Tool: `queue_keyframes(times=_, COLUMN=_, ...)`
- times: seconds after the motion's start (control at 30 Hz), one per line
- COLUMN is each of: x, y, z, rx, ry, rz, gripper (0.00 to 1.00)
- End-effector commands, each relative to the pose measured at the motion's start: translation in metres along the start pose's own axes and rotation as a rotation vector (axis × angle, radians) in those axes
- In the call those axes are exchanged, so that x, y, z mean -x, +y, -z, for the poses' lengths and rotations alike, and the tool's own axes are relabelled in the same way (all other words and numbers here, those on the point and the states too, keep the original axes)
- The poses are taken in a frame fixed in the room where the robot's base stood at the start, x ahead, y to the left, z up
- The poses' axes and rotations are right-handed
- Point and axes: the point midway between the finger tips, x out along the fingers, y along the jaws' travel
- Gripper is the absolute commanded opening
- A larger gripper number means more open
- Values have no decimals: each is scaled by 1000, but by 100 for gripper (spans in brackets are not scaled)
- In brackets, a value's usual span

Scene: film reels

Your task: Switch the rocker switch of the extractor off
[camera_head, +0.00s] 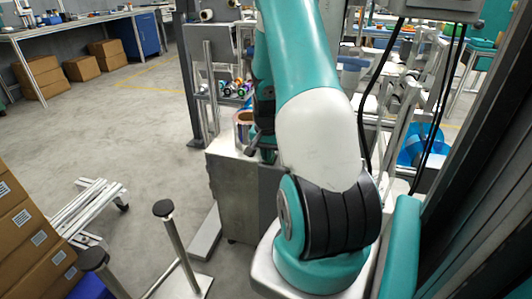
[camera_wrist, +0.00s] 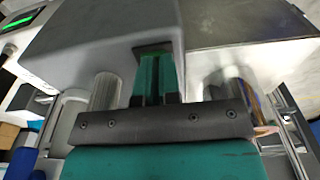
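In the wrist view my gripper (camera_wrist: 155,58) has two teal fingers lying side by side with only a thin dark line between them; it looks shut, with nothing seen between the fingers. The fingertips are at a small dark rectangular piece (camera_wrist: 150,46) on the edge of a grey housing (camera_wrist: 90,40). This piece may be the rocker switch, but the fingers cover most of it. I cannot tell whether they touch it, or which way a rocker is tipped. In the head view my own arm hides the gripper and the switch.
A grey metal cabinet (camera_head: 232,195) stands behind my arm, with a coloured reel (camera_head: 243,130) on top. Cardboard boxes (camera_head: 30,235) are at the left, near a stand with black knobs (camera_head: 163,208). Black cables (camera_head: 363,110) hang at the right. Open floor (camera_head: 110,130) lies left.

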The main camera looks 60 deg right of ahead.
Motion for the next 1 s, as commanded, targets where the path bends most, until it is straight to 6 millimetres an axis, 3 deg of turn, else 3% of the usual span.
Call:
queue_keyframes(times=0.03, x=-8, y=5, z=3, rx=-4, ry=1, rz=-12, gripper=0)
queue_keyframes(times=0.2, x=-8, y=6, z=13, rx=-7, ry=8, rz=-11, gripper=0)
queue_keyframes(times=0.57, x=-5, y=4, z=12, rx=-4, ry=8, rz=-11, gripper=0)
queue_keyframes(times=0.77, x=22, y=2, z=12, rx=-2, ry=11, rz=-8, gripper=0)
queue_keyframes(times=1.0, x=74, y=-2, z=10, rx=3, ry=16, rz=-1, gripper=0)
